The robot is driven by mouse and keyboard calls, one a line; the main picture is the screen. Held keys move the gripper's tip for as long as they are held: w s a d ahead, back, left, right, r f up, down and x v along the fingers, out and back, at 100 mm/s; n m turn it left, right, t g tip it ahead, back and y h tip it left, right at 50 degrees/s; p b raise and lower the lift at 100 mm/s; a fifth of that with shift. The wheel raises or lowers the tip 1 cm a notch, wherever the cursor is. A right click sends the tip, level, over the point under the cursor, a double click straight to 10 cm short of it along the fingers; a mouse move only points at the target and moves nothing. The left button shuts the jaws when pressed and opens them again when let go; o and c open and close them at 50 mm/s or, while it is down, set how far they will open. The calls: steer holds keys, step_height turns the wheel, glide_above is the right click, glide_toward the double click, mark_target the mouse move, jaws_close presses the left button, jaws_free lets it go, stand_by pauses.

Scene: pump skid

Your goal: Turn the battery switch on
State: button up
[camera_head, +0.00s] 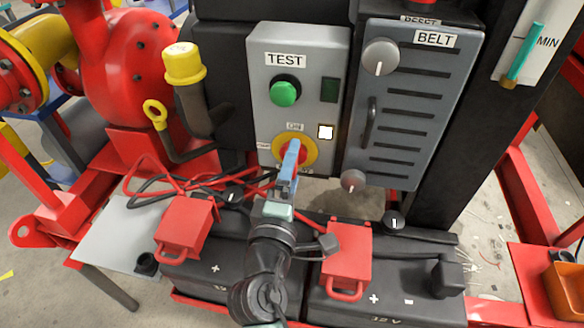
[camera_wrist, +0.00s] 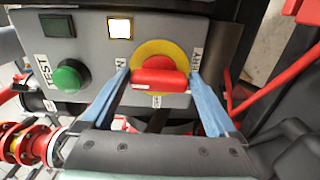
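The battery switch (camera_head: 311,150) is a red bar handle on a yellow disc, low on the grey TEST panel (camera_head: 262,98). My gripper (camera_head: 290,150) reaches it from below and hides part of it in the head view. In the wrist view, the red handle (camera_wrist: 160,79) lies between the two blue fingers of my gripper (camera_wrist: 159,76), one near each end, with small gaps visible. The handle lies along the line from the ON label to the BATTERY label, its small white mark at the ON end. A square lamp (camera_head: 325,132) beside the switch is lit white.
A green TEST button (camera_head: 285,92) and a dark square lamp (camera_head: 329,90) are above the switch. A BELT panel (camera_head: 410,110) with knobs stands to the right. Black batteries (camera_head: 390,306) with red clamps (camera_head: 346,255) and loose cables lie below.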

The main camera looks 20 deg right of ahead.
steer(key=b+v, duration=0.1)
steer(key=v, duration=1.2)
stand_by(0.4)
steer(key=w+a+r+m+t+y, duration=0.1)
steer(key=w+a+r+m+t, duration=0.15)
steer(key=r, duration=0.65)
steer(key=w+a+r+m+t+y, duration=0.15)
steer(key=r+m, duration=0.25)
steer(key=r, duration=0.4)
steer(key=w+a+r+m+t+y, duration=0.1)
steer(key=w+r+m+t, duration=0.15)
steer(key=r, duration=0.65)
steer(key=s+a+r+t+y+p, duration=0.1)
steer(key=r+p, duration=0.4)
steer(key=r, duration=0.6)
steer(key=s+a+r+m+t+y+p, duration=0.1)
steer(key=s+r+t+y+p, duration=0.2)
steer(key=r+p, duration=0.3)
steer(key=s+a+r+m+t+y+p, duration=0.1)
steer(key=r+p, duration=0.5)
steer(key=r, duration=1)
steer(key=shift+s+a+r+t+y, duration=0.15)
steer(key=shift+s+a+t+y, duration=0.2)
steer(key=shift+s, duration=0.25)
steer(key=shift+s+a+r+t+y, duration=0.15)
steer(key=shift+s+a+y, duration=0.2)
steer(key=shift+s, duration=0.3)
